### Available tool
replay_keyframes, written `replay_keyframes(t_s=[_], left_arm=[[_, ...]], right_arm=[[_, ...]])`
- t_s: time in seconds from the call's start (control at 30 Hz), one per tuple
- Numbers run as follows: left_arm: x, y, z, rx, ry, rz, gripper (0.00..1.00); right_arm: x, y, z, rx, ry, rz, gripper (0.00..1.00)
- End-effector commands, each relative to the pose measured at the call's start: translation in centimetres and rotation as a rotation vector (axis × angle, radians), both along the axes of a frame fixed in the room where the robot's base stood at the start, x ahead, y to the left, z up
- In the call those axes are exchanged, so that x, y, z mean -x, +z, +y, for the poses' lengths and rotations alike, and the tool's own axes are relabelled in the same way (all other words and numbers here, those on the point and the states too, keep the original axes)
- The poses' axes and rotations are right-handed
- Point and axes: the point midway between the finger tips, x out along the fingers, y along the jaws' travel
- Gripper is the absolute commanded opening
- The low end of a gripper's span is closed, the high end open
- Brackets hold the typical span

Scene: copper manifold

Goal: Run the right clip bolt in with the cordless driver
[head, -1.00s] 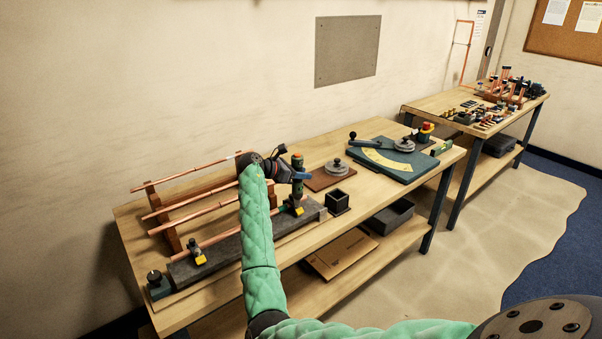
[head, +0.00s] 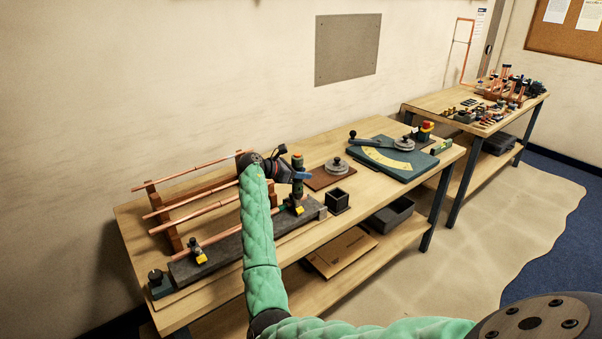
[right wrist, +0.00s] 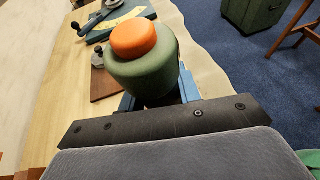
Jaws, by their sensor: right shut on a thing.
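The cordless driver (head: 297,187) is dark green with an orange cap and stands about upright over the right clip. It also shows in the right wrist view (right wrist: 145,75), seen from its capped end. My right gripper (head: 300,174) is shut around the driver's upper body; its blue fingers show on both sides of it in the right wrist view. The right clip (head: 299,211), with a yellow part, sits at the right end of the dark grey block (head: 228,247) on a copper pipe. The bolt and driver tip are too small to make out. My left gripper is out of view.
A second clip (head: 197,252) sits at the block's left end. Copper pipes on a wooden rack (head: 172,240) stand behind. A small black open box (head: 337,201) is right of the driver. A teal bending plate (head: 412,172) lies farther right.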

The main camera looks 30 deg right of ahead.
Motion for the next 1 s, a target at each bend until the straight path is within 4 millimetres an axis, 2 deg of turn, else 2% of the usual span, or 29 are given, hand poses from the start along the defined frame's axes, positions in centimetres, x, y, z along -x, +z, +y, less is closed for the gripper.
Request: replay_keyframes(t_s=[1.0], left_arm=[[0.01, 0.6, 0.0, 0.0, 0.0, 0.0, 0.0]], right_arm=[[-0.02, 0.01, -0.02, 0.001, 0.0, -0.001, 0.06]])
